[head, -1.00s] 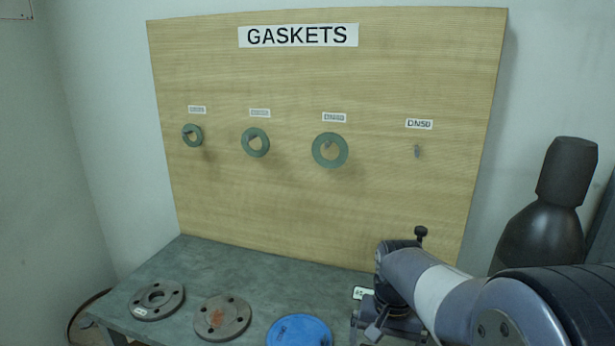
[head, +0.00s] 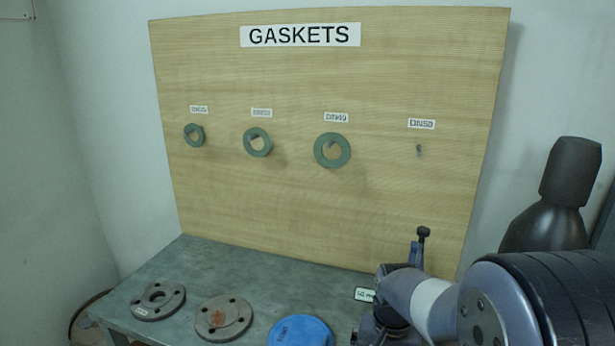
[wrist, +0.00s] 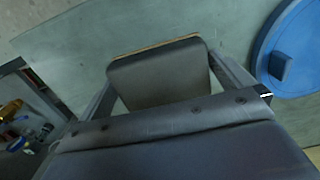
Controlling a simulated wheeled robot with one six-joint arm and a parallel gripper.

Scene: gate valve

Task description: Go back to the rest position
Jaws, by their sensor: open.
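My gripper (wrist: 160,106) shows in the wrist view, its jaws apart and no object seen between them. It hangs over the grey-green bench top (head: 245,270). In the head view my arm reaches in from the lower right, and its dark wrist end is low at the bottom edge, so the fingertips are hidden there. The blue disc (head: 300,332) lies left of my wrist in the head view and also shows at the right of the wrist view (wrist: 294,52), apart from the jaws.
Two grey flanges (head: 157,301) (head: 223,317) lie on the bench at left. The gasket board (head: 300,205) stands behind, with three green gaskets (head: 332,150) hanging and a bare DN50 peg (head: 419,151). A dark cylinder (head: 548,215) stands at right.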

